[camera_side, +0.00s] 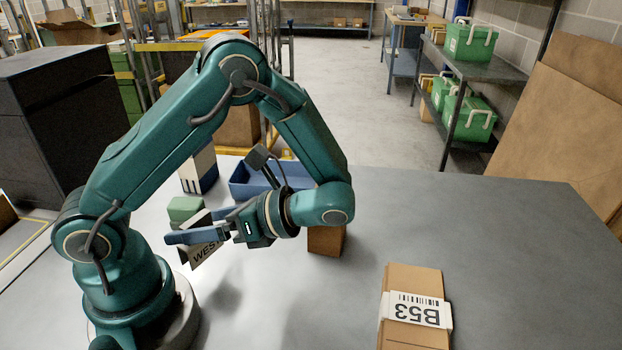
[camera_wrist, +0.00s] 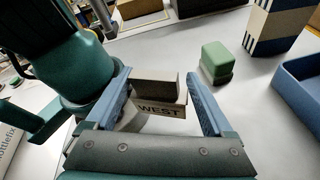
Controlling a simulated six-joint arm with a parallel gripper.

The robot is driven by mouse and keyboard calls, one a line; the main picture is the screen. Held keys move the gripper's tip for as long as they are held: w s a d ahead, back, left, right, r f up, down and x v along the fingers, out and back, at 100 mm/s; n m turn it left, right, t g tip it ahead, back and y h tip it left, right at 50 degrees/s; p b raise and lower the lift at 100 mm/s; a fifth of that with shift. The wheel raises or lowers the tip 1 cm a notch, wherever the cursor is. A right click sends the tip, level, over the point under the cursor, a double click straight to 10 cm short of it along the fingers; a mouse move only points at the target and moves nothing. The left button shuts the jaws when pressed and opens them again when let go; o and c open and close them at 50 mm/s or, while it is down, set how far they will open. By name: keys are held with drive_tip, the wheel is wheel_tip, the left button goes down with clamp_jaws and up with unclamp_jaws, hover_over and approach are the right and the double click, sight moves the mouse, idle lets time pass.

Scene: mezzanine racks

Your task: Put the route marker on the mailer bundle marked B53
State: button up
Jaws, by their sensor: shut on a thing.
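The route marker (camera_side: 203,254) is a small folded sign reading WEST, with a dark top and a pale face. My gripper (camera_side: 190,228) is shut on it and holds it above the left part of the table, near my base. In the wrist view, the marker (camera_wrist: 158,108) sits between the two blue fingers of my gripper (camera_wrist: 155,92). The mailer bundle marked B53 (camera_side: 403,335) is a brown stack with a white label band and barcode. It lies at the front right of the table, well right of my gripper; its top is bare. It does not show in the wrist view.
A green block (camera_side: 184,209), a blue tray (camera_side: 245,190) and a white and blue box (camera_side: 199,172) stand behind my gripper. A brown box (camera_side: 326,240) stands below my wrist. The grey table (camera_side: 500,240) is clear around the bundle and to its right.

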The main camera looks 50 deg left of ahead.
drive_tip(key=d+n+g+h, duration=0.4)
drive_tip(key=d+n+h, duration=0.4)
drive_tip(key=n+h, duration=0.1)
drive_tip(key=w+d+r+n+t+h, duration=0.4)
drive_tip(key=w+d+n+h, duration=0.4)
drive_tip(key=w+n+h, duration=0.2)
drive_tip(key=n+t+h, duration=0.1)
drive_tip(key=h, duration=0.1)
drive_tip(key=shift+w+n+t+h, duration=0.2)
drive_tip(key=shift+n+t+h, duration=0.1)
drive_tip(key=shift+n, duration=0.1)
drive_tip(key=w+r+n+t, duration=0.2)
drive_tip(key=w, duration=0.1)
drive_tip(key=w+r+n+t+h, duration=0.1)
drive_tip(key=w+n+t, duration=0.1)
drive_tip(key=w, duration=0.1)
drive_tip(key=w+a+r+n+t+h, duration=0.1)
drive_tip(key=w+r+t, duration=0.1)
drive_tip(key=w, duration=0.1)
drive_tip(key=shift+r+n, duration=0.3)
drive_tip(key=shift+n, duration=0.1)
clamp_jaws()
drive_tip(key=n+g, duration=0.1)
drive_tip(key=n, duration=0.2)
hover_over(417, 308)
drive_tip(key=shift+f, duration=4.65)
